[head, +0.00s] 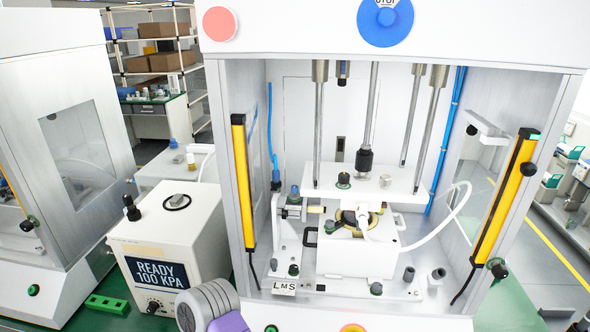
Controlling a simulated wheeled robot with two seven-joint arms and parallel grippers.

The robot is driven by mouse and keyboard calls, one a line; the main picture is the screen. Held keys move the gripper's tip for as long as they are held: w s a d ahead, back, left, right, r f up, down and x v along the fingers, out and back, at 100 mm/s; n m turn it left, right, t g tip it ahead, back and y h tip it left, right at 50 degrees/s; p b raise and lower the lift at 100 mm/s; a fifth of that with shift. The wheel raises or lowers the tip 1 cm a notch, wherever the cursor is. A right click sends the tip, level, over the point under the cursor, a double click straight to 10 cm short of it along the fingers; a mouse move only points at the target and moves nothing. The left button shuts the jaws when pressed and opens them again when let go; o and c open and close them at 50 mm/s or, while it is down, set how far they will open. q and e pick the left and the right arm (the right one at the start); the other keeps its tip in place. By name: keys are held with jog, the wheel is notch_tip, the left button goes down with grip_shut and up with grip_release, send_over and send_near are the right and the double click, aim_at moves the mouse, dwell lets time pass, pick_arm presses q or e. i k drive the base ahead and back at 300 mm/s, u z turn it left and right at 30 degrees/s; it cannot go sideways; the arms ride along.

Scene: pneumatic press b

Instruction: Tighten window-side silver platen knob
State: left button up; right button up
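The white platen (410,184) hangs level inside the open press, crossed by several vertical rods. A small silver knob (385,181) stands on its top, right of the central black rod coupling (365,160). The frame does not show whether the silver knob is tight. Neither gripper's fingers are in view, and nothing touches the knobs.
Yellow light bars stand at the press opening's left (243,185) and right (505,195). Below the platen is a white fixture (350,258) with a hose. A white box reading "READY 100 KPA" (165,235) stands left. The opening's front is clear.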

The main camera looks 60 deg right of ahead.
aim_at(385, 179)
jog(key=u, duration=0.7)
jog(key=k, duration=1.2)
jog(key=z, duration=0.4)
